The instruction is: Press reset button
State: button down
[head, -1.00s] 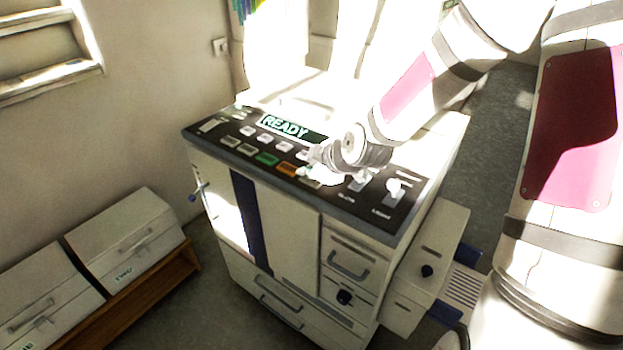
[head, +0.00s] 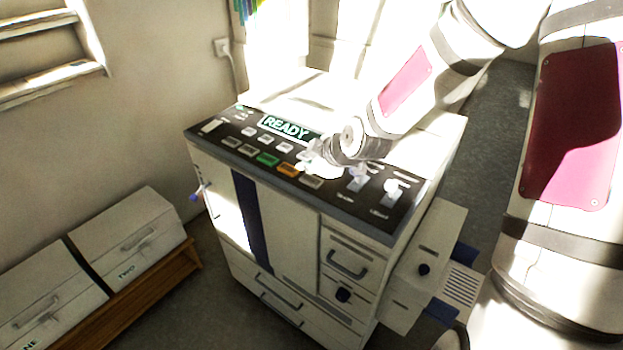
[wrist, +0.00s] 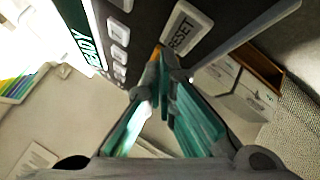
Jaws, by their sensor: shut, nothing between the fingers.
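The control panel (head: 225,148) is on top of a white machine. The reset button (wrist: 180,33), pale and framed and marked RESET, shows in the wrist view just beyond and right of my fingertips. In the head view the pale button (head: 312,182) right of the orange button (head: 288,169) appears to be the same one. My gripper (wrist: 163,62) is shut and empty, its tips overlapping a sliver of orange in the wrist view. In the head view my gripper (head: 318,160) is over the panel, beside the reset button; whether it touches the panel cannot be told.
A display (head: 289,129) reads READY. Several other buttons, including a green one (head: 268,159), line the panel. Switches (head: 357,181) stand at its right. Labelled white boxes (head: 128,238) sit on a low wooden shelf at left.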

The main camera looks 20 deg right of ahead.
aim_at(310, 183)
jog(key=shift+r+p, duration=1.5)
jog(key=shift+r, duration=0.85)
jog(key=shift+s, duration=0.1)
jog(key=s+r+m+g+h, duration=0.1)
jog(key=s+r+m, duration=0.3)
jog(key=s, duration=0.7)
jog(key=s+r+m+g+h, duration=0.1)
jog(key=s+r+m, duration=0.3)
jog(key=s+r, duration=0.3)
jog(key=s+r+m+g, duration=0.1)
jog(key=s+r+m, duration=0.3)
jog(key=s, duration=1.1)
notch_tip(310, 183, up, 2)
jog(key=shift+s+d+r+m+g+h, duration=0.2)
jog(key=shift+d+r+m+g+h, duration=0.1)
jog(key=shift+d+h, duration=0.15)
